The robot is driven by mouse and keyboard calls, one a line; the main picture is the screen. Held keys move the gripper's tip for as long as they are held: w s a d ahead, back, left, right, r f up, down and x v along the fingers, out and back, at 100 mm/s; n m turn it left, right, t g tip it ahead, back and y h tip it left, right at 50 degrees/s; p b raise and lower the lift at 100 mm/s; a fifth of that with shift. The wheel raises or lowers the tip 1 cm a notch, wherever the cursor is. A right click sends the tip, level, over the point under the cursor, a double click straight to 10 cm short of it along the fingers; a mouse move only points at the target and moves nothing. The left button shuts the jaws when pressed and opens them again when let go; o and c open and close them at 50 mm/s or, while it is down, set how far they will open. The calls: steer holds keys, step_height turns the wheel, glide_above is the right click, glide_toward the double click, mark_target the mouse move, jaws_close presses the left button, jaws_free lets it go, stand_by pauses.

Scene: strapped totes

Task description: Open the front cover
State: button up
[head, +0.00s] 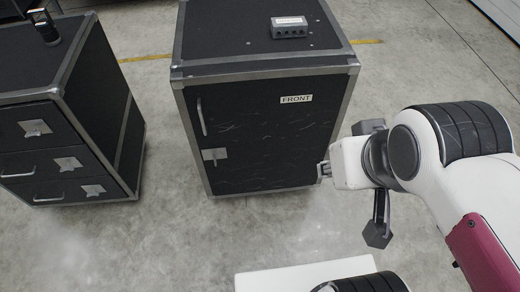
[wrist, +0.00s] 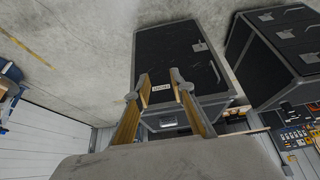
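The front cover (head: 262,140) of the black metal-edged case is closed and flush with its frame, with a white FRONT label (head: 296,99). A vertical bar handle (head: 201,117) is at its upper left, with a metal latch plate (head: 215,155) below. The cover also shows in the wrist view (wrist: 180,62), upside down, with the latch (wrist: 200,46) at its upper right. My gripper (head: 323,170) is beside the case's right edge in the head view, away from handle and latch. In the wrist view its two fingers (wrist: 160,88) are apart with nothing between them.
A small grey box (head: 289,27) sits on the case top. A black drawer cabinet (head: 55,130) stands to the left, with a dark object (head: 46,27) on top. The concrete floor (head: 165,235) in front of the case is clear. A white surface (head: 255,281) is at the bottom.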

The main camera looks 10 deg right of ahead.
steer(key=shift+a+f, duration=0.1)
steer(key=w+a+f+n+y, duration=0.15)
steer(key=w+a+f, duration=0.35)
steer(key=w+f, duration=0.7)
steer(key=w+a+f+n, duration=0.2)
steer(key=w+a+f, duration=0.3)
steer(key=f, duration=1.3)
steer(key=w+a+f+n+y, duration=0.15)
steer(key=w+a+f, duration=0.25)
steer(key=w+f, duration=0.85)
steer(key=w+a+f+n+t+y, duration=0.1)
steer(key=a+f+t+y, duration=0.1)
steer(key=a+t+y, duration=0.3)
steer(key=w+a+r+t+y, duration=0.1)
steer(key=w+a+r+t, duration=0.1)
steer(key=r, duration=0.4)
steer(key=w+a+r+t+y, duration=0.1)
steer(key=w+a+r+t, duration=0.1)
steer(key=r, duration=0.5)
steer(key=shift+w+r+n, duration=0.25)
steer(key=shift+n, duration=0.15)
